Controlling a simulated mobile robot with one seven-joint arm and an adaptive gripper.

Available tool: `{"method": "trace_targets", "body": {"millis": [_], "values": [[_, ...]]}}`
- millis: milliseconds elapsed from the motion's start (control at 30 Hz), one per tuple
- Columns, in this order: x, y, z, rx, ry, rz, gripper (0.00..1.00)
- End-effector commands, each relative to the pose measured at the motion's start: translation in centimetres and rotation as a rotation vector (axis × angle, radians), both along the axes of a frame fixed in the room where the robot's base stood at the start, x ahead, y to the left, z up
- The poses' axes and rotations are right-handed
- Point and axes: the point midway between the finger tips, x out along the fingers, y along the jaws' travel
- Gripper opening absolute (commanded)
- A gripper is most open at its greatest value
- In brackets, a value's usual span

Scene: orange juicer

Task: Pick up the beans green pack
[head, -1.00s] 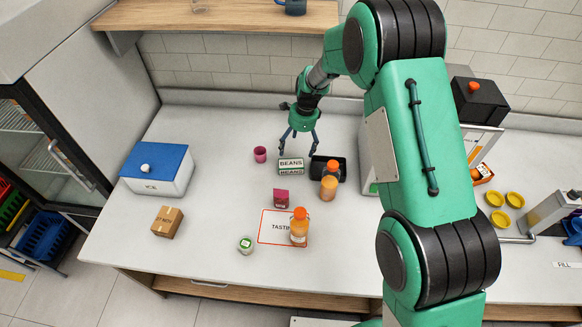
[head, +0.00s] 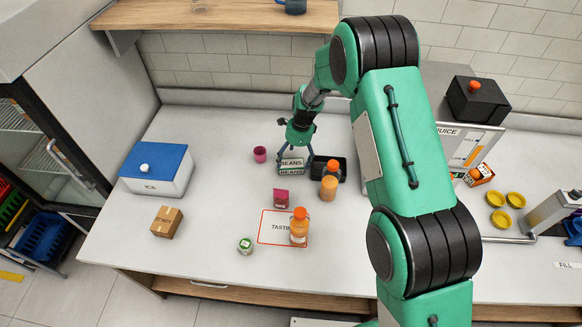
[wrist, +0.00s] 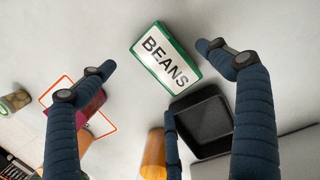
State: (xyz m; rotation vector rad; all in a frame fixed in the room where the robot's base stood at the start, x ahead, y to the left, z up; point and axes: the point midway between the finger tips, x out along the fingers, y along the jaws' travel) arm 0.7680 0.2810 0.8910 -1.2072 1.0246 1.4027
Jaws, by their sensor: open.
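The beans green pack (head: 291,165) is a box with a green edge and a white label reading BEANS. It stands on the white counter beside a black tray. In the wrist view the pack (wrist: 166,58) lies between and beyond my two fingertips, tilted in the picture. My gripper (head: 295,155) is open and hangs over the pack, with its fingers spread.
The black tray (wrist: 201,125) is close to the pack, and an orange juice bottle (head: 328,187) stands in front of it. A pink cup (head: 260,154) is at the left, a magenta box (head: 281,198) in front. The counter between the ice box (head: 157,171) and cup is clear.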

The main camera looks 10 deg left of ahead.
Motion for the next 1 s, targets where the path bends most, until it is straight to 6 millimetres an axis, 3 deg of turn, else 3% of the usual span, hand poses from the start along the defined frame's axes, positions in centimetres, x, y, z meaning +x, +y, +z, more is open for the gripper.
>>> {"method": "trace_targets", "body": {"millis": [533, 1000], "values": [[-0.2, 0.7, -4.9, 0.000, 0.002, -0.001, 0.91], [-0.1, 0.7, -5.1, 0.000, 0.001, 0.000, 0.91]]}}
